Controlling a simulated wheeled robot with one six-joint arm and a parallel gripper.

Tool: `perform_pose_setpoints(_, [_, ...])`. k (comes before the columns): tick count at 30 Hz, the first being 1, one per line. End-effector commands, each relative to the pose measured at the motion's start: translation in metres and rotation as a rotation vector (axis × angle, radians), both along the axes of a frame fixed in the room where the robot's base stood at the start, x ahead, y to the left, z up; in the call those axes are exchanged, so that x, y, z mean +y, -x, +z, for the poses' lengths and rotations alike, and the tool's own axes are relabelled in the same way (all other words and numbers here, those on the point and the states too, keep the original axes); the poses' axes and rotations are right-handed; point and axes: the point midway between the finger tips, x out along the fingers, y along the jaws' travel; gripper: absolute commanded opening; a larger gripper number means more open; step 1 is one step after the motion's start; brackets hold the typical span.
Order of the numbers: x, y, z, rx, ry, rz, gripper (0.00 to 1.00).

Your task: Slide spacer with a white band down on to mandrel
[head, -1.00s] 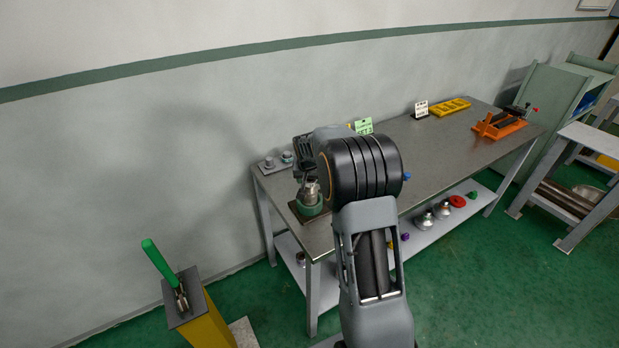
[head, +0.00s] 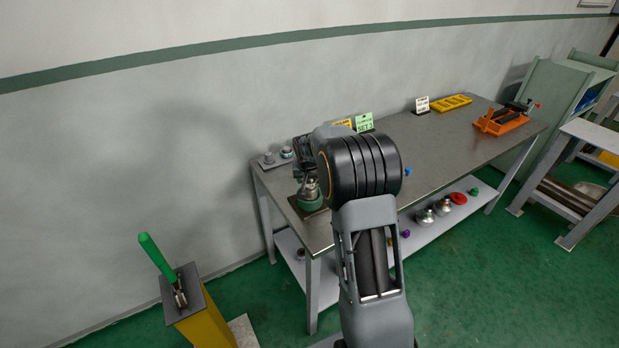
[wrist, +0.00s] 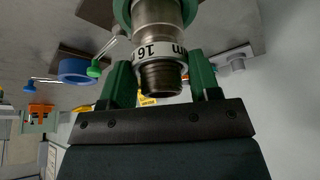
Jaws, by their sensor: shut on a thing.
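The spacer with a white band (wrist: 158,53) is between the green fingers of my gripper (wrist: 160,68) in the wrist view. The band carries the marking "16" and "mm". My gripper is shut on the spacer. A dark, threaded-looking end of the mandrel (wrist: 160,79) shows on the palm side of the band, so the spacer appears to be around it. Steel and a green collar show on the other side. In the head view the green mandrel base (head: 311,201) stands at the bench's near left end. My arm hides much of it; the spacer's seating is unclear.
A plate with small grey parts (head: 269,158) lies behind the mandrel. Signs (head: 364,122), a yellow tray (head: 451,104) and an orange vise (head: 502,121) are farther along the bench (head: 400,150). A yellow post with a green handle (head: 158,256) stands at left. The wall is behind.

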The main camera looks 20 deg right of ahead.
Motion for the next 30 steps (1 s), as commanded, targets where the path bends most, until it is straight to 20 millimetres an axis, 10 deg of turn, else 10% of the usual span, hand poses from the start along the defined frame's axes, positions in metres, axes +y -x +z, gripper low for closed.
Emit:
perform_pose_setpoints(19, [0.000,0.000,-0.017,0.000,0.000,0.000,0.34])
perform_pose_setpoints(20, [0.000,0.000,-0.016,0.000,0.000,0.000,0.58])
perform_pose_setpoints(30, [0.000,0.000,-0.016,0.000,0.000,0.000,0.86])
